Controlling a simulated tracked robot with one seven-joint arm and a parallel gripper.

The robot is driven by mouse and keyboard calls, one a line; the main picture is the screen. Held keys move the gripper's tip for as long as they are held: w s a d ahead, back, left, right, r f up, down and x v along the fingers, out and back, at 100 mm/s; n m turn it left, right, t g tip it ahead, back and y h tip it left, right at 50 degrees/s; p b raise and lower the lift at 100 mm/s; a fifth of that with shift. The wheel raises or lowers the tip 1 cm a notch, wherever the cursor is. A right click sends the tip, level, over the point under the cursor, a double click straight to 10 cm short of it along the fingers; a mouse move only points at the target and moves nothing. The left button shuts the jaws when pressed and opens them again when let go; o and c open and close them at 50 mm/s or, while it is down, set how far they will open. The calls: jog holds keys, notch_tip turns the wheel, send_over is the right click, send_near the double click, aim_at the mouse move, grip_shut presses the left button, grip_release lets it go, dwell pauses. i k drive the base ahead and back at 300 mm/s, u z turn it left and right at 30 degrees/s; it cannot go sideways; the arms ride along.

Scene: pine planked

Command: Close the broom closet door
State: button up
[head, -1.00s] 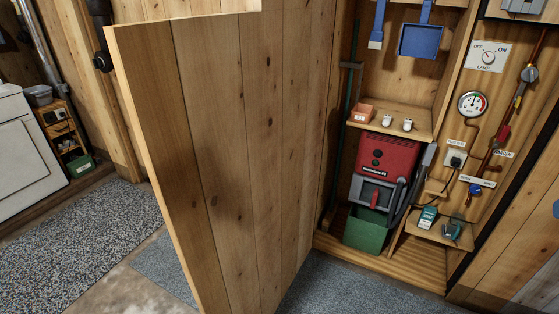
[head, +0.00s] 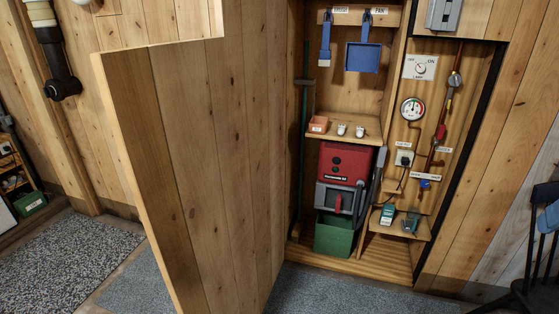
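The broom closet door (head: 215,170) is a tall panel of pine planks. It stands wide open at the left of the closet, its free edge at the left and towards me. The closet (head: 345,255) is open to view, with a blue dustpan (head: 362,57), a blue brush (head: 326,42), a red and grey machine (head: 345,165) and a green bin (head: 334,236) inside. A green pole stands along the closet's left side. My gripper cannot be made out in the head view. The door hides what is behind it.
Right of the closet is a panel with a gauge (head: 412,108), a lamp switch (head: 420,68) and pipes. A dark chair (head: 540,250) stands at the far right. A speckled grey mat (head: 75,255) lies on the left floor. The floor before the closet looks clear.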

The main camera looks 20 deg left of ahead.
aim_at(198, 126)
jog(key=z, duration=1.35)
jog(key=k, duration=2.65)
jog(key=u, duration=1.55)
jog(key=i, duration=1.05)
jog(key=u, duration=0.1)
